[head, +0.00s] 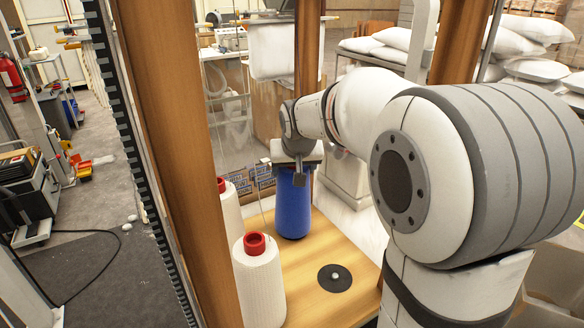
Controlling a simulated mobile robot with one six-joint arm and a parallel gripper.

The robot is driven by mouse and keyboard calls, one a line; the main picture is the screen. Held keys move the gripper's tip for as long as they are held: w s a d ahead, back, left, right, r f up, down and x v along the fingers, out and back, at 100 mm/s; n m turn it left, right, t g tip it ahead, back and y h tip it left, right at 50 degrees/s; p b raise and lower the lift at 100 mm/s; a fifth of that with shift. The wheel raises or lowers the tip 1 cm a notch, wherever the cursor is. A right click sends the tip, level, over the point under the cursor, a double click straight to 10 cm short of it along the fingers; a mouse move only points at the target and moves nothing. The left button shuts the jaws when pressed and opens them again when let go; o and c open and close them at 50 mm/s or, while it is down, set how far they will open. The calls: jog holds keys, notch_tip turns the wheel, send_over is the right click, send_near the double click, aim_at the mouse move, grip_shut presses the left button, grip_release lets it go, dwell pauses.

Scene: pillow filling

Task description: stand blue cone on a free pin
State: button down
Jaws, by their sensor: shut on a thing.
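The blue cone (293,208) is upright near the back of the wooden board (300,290). My gripper (296,172) is above it, pointing down, and is shut on its top. The cone's top is hidden by the gripper. I cannot tell whether the cone's base touches the board or hangs just above it. A free pin (335,277) with a pale tip stands in a round black disc, in front and to the right of the cone. Two white cones with red tops stand to the left, one nearer (260,285) and one farther (231,215).
Wooden posts (175,150) rise at the left and back of the board. My arm covers much of the right side. The board around the free pin is clear. White sacks (530,30) lie on pallets far behind.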

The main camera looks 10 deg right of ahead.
jog(key=shift+c, duration=1)
grip_release()
jog(key=d+v, duration=0.1)
jog(key=v, duration=1)
jog(key=s+f+g, duration=0.2)
jog(key=s+f, duration=0.6)
jog(key=s, duration=0.3)
jog(key=s+f+n+g, duration=0.1)
jog(key=s+f, duration=0.7)
jog(key=s, duration=0.3)
jog(key=shift+s+a+f+g+y+b, duration=0.15)
jog(key=shift+s+a+g+y+b, duration=0.15)
jog(key=shift+a+g+b, duration=0.15)
